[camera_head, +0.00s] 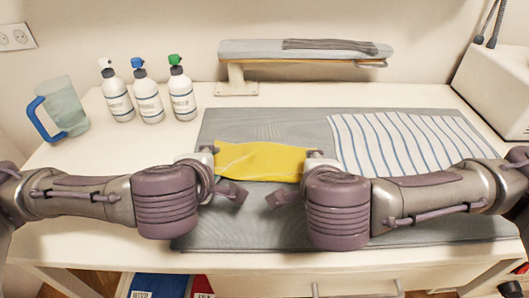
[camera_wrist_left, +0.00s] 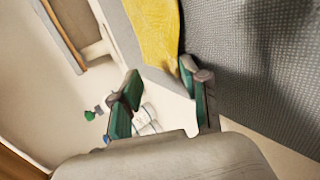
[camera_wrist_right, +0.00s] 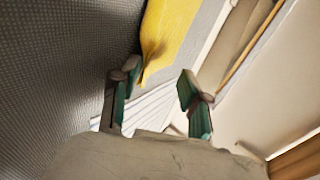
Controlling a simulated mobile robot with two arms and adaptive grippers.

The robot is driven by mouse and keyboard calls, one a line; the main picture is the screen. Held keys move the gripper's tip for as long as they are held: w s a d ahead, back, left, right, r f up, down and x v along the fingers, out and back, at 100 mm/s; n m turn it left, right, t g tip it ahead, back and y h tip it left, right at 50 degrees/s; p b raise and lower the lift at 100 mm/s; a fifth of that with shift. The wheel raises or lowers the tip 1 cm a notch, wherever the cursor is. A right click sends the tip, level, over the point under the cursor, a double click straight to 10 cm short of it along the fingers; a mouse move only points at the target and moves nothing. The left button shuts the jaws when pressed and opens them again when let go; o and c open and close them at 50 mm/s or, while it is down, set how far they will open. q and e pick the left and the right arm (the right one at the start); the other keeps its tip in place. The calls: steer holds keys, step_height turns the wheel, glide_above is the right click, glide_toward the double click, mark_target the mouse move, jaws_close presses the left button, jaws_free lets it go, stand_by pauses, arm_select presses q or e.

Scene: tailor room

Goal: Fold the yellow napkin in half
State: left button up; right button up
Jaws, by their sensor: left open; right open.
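The yellow napkin (camera_head: 260,162) lies on the grey mat as a wide band, slightly wavy, between my two grippers. My left gripper (camera_head: 222,172) is open at its left end. My right gripper (camera_head: 294,178) is open at its right end. In the left wrist view the napkin (camera_wrist_left: 153,28) reaches down close to one finger of the open left gripper (camera_wrist_left: 160,78). In the right wrist view the napkin (camera_wrist_right: 168,38) narrows to a creased corner near the open right gripper (camera_wrist_right: 156,76). I cannot tell whether the fingers touch the cloth.
The grey mat (camera_head: 240,228) covers the table's middle. A striped cloth (camera_head: 400,140) lies at its right. Several things stand behind: three spray bottles (camera_head: 148,98), a jug (camera_head: 66,108), a small ironing board (camera_head: 300,50). A white machine (camera_head: 495,85) is at the back right.

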arm_select(q)
steer(key=shift+r, duration=0.1)
arm_select(e)
steer(key=shift+r, duration=0.1)
arm_select(q)
step_height(320, 180, up, 9)
steer(key=s, duration=0.2)
arm_select(e)
step_height(320, 180, up, 9)
steer(key=s, duration=0.2)
